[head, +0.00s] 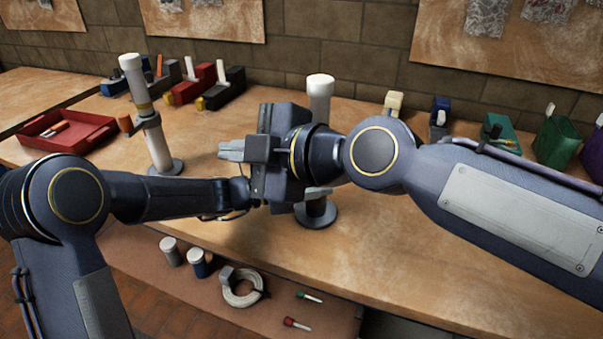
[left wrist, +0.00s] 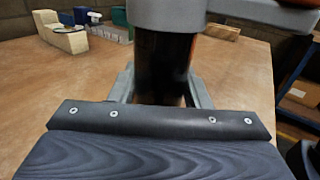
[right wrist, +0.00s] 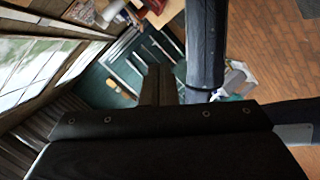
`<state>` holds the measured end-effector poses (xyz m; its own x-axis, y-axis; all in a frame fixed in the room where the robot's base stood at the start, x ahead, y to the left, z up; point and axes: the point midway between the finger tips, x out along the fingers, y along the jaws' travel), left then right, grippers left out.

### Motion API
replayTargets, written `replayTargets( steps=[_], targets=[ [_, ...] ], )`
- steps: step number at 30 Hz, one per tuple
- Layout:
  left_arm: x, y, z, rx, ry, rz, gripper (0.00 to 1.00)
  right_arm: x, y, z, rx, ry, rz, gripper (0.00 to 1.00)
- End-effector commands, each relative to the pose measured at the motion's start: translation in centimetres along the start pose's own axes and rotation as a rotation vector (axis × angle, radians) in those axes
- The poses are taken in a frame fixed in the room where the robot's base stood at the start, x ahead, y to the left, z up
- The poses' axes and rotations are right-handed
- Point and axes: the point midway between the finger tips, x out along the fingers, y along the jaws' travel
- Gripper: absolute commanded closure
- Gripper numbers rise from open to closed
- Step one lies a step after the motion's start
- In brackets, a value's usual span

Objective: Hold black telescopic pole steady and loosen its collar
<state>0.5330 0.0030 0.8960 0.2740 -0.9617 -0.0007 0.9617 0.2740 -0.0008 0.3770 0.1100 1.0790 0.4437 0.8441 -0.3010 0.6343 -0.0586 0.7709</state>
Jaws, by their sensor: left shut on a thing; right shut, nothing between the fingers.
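The black telescopic pole (head: 316,208) stands upright on a round dark base on the bench. Its upper part is white (head: 320,92), and its middle is hidden behind my right gripper. In the left wrist view the black tube (left wrist: 165,62) stands between the fingers of my left gripper (left wrist: 160,95), which is shut on it. A light grey collar (left wrist: 168,14) sits just above those fingers. My right gripper (head: 232,152) is shut and empty, in front of the pole, its fingers pointing left; they also show in the right wrist view (right wrist: 156,85).
A red tray (head: 65,132) is at far left. Several coloured blocks and holders line the bench's back. A lower shelf holds jars, a cable coil (head: 240,288) and screwdrivers.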

Motion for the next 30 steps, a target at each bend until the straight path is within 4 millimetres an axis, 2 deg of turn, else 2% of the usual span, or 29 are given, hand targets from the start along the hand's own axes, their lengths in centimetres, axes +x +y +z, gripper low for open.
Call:
replayTargets(
  steps=[1,5,9,15,19,23,30],
  targets=[
    [0.0,0.0,0.0,0.0,0.0,0.001,0.95,-0.2,-1.1,-0.1,-0.049,-0.003,0.051,1.0],
    [0.0,0.0,0.0,0.0,0.0,0.001,0.95,-1.3,-3.2,0.9,-0.187,-0.061,0.203,1.0],
    [0.0,0.0,0.0,0.0,0.0,0.001,0.95,-3.3,-5.4,3.2,-0.328,-0.183,0.331,1.0],
    [0.0,0.0,0.0,0.0,0.0,0.0,0.95,-6.3,-7.6,6.2,-0.476,-0.352,0.426,1.0],
    [0.0,0.0,0.0,0.0,0.0,0.0,0.95,-7.2,-8.1,7.1,-0.52,-0.406,0.449,1.0],
    [0.0,0.0,0.0,0.0,0.0,0.0,0.95,-6.6,-7.7,7.6,-0.53,-0.42,0.451,1.0],
    [0.0,0.0,0.0,0.0,0.0,0.0,0.95,-2.9,-5.5,8.8,-0.529,-0.42,0.449,1.0]
  ],
)
